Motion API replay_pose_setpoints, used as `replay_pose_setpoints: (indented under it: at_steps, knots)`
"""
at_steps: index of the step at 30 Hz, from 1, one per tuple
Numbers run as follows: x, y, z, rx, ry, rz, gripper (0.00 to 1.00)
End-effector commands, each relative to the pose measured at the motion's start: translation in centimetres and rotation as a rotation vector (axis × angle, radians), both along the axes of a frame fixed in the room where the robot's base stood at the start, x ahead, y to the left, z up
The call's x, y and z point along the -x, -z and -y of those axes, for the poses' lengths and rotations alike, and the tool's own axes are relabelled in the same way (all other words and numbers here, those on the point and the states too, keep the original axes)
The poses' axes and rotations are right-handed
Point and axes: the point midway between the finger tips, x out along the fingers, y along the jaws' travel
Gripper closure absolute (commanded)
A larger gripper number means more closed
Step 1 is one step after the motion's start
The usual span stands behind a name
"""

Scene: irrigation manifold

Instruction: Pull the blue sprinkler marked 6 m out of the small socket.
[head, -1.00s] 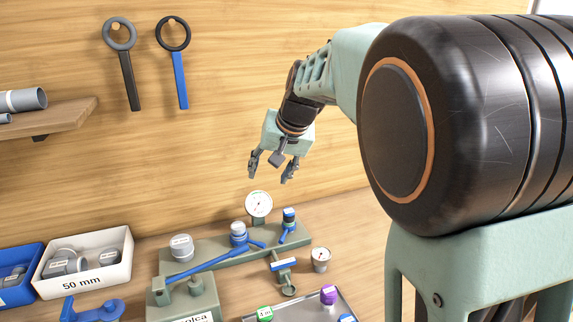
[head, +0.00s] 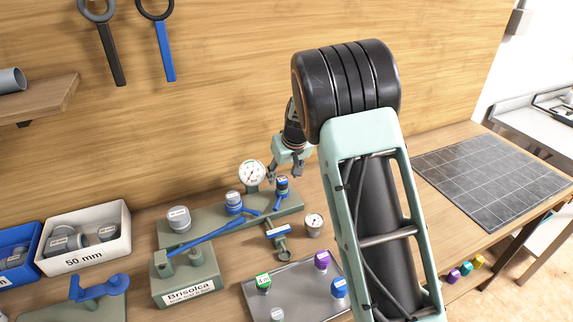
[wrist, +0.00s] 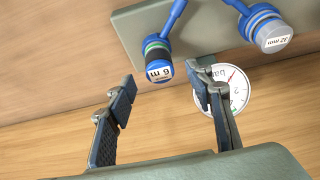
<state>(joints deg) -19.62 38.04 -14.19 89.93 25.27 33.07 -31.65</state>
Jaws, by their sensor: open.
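The blue sprinkler marked 6 m (head: 282,187) stands upright in the right end of the grey-green manifold block (head: 205,222). In the wrist view the sprinkler (wrist: 157,60) shows its white "6 m" cap and a green band, with a blue lever beside its base. Its socket is mostly hidden beneath it. My gripper (head: 285,171) is open and empty, just above the sprinkler in the head view. In the wrist view the sprinkler lies between and beyond the open fingertips (wrist: 160,78), apparently touching neither.
A dial gauge (head: 252,173) stands close behind the sprinkler and partly behind one finger in the wrist view. A 32 mm cap (wrist: 274,36) sits beside it on the block. A small gauge (head: 313,223) and a tray (head: 290,302) with several caps lie in front.

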Motion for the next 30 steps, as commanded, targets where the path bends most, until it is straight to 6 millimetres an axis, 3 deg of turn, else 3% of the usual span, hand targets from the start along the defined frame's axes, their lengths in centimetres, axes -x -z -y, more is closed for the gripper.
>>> replay_pose_setpoints:
  at_steps: [9, 20, 30]
  knots:
    - [-1.2, 3.2, -0.5, -0.001, 0.002, 0.0, 0.52]
    - [-1.4, 3.6, -0.6, -0.001, 0.001, 0.001, 0.52]
    - [-1.3, 3.5, -0.6, -0.001, 0.001, 0.001, 0.89]
